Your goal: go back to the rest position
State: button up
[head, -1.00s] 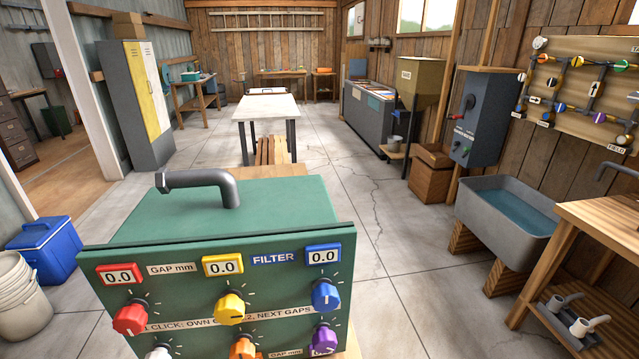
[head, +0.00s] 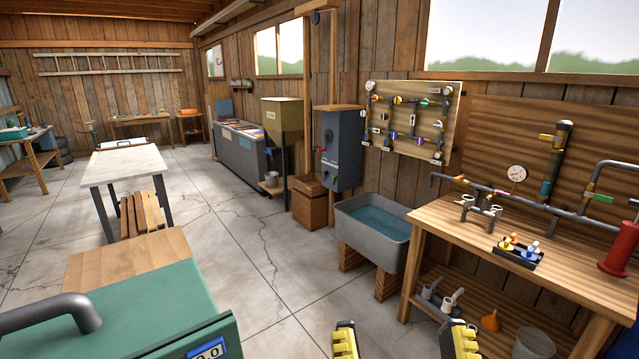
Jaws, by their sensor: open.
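My gripper (head: 402,343) shows at the bottom edge of the head view, right of the middle. Its two yellow-and-black fingers stand wide apart, with only floor seen between them. It is open and empty. It is in front of the wooden workbench (head: 440,222) and touches nothing that I can see. The rest of my arm is out of the picture.
The green filter cabinet (head: 150,300) is close at the lower left. A grey water trough (head: 372,240) stands left of the bench. On the bench are a black tray (head: 516,256) and a red cylinder (head: 617,255). The concrete floor (head: 270,290) between is clear.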

notch_tip(320, 180, up, 38)
jog(key=p, duration=3.7)
jog(key=shift+w+d, duration=0.1)
